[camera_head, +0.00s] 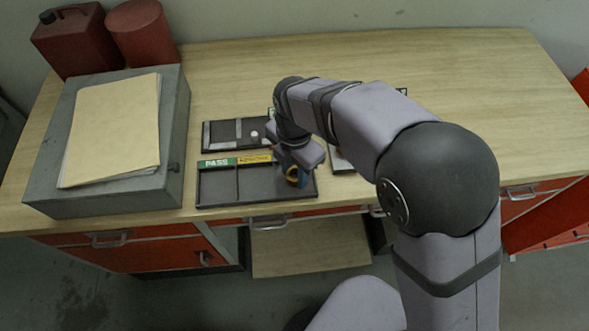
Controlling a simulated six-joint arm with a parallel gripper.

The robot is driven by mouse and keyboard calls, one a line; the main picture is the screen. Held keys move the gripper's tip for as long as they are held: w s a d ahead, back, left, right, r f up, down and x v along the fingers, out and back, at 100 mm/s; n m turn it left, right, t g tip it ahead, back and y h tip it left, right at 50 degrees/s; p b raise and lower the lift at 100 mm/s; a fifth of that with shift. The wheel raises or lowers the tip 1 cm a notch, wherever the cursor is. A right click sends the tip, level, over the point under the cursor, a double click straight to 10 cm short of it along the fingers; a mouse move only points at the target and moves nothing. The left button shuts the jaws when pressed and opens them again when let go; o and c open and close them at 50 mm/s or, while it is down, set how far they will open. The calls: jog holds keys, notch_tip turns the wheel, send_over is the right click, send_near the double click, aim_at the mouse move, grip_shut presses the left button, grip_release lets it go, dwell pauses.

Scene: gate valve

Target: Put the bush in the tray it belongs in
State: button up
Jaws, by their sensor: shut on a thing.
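The bush, a small bronze-coloured ring (291,179), is held in my gripper (293,171), which is shut on it. It is over the right part of a dark tray (215,190). This tray has a green PASS label (217,162) and a yellow label (256,158) along its back edge, and a divider between its compartments. My wrist hides part of the tray's right side and any label there. I cannot tell whether the bush touches the tray floor.
A second dark tray (222,133) with a small white piece (254,134) lies behind. A grey box (110,190) with a folder (110,130) stands at left, near red cans (76,40). A partly hidden object (340,160) lies right of the tray. The bench's back right is clear.

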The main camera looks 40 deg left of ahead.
jog(key=shift+f, duration=0.15)
jog(key=o, duration=1.2)
notch_tip(320, 180, up, 12)
jog(key=shift+r+b, duration=0.2)
jog(key=shift+b, duration=0.9)
